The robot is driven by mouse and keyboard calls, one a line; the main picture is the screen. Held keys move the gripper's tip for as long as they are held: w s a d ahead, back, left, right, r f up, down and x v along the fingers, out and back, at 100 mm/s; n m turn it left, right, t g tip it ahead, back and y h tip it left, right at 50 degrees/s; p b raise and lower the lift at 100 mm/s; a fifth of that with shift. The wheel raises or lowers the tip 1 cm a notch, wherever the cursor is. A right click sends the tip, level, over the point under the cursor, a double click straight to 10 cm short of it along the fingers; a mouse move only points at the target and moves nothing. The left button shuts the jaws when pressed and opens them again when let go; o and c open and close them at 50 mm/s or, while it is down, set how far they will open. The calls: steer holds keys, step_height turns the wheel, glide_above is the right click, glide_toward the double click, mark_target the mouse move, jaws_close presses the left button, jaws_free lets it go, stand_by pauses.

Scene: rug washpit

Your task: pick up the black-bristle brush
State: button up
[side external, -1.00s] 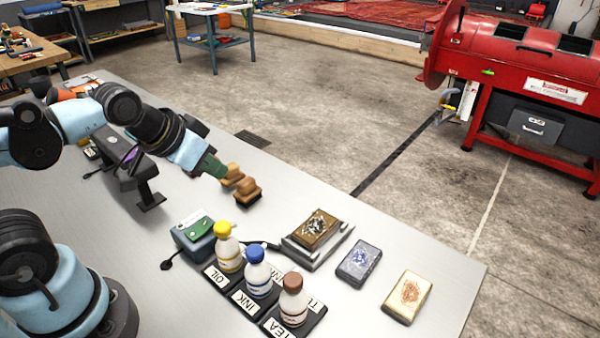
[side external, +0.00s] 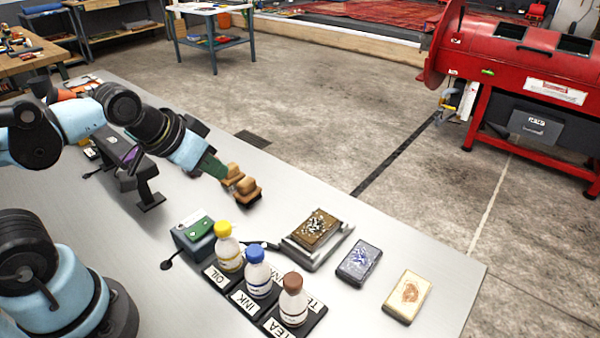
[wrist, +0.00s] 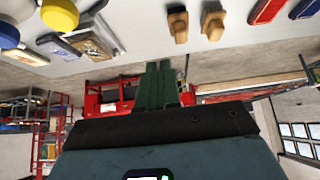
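Two wooden-handled brushes stand side by side on the grey table: a farther brush (side external: 233,172) and a nearer brush (side external: 247,191). Both also show in the wrist view, as a left brush (wrist: 179,27) and a right brush (wrist: 212,24). My gripper (side external: 219,173) has green fingers and reaches down beside the farther brush in the side view. In the wrist view my gripper (wrist: 160,68) has its fingers close together, with nothing visible between them and apart from both brushes.
Yellow-, blue- and brown-capped bottles (side external: 259,275) stand in labelled holders in front of the brushes. A tray (side external: 302,256) with a patterned block, a dark block (side external: 359,263) and a cream block (side external: 408,296) lie to the right. A dark stand (side external: 147,190) is at left.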

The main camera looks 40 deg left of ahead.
steer(key=o, duration=1.2)
steer(key=shift+w, duration=0.1)
steer(key=g, duration=0.7)
glide_toward(247, 180)
steer(key=shift+s+f, duration=0.2)
step_height(247, 180, down, 6)
steer(key=shift+f, duration=0.15)
steer(key=shift+n, duration=0.3)
steer(key=shift+w+f, duration=0.15)
steer(key=shift+f, duration=1.15)
steer(key=shift+w+f, duration=0.15)
steer(key=shift+f, duration=1.15)
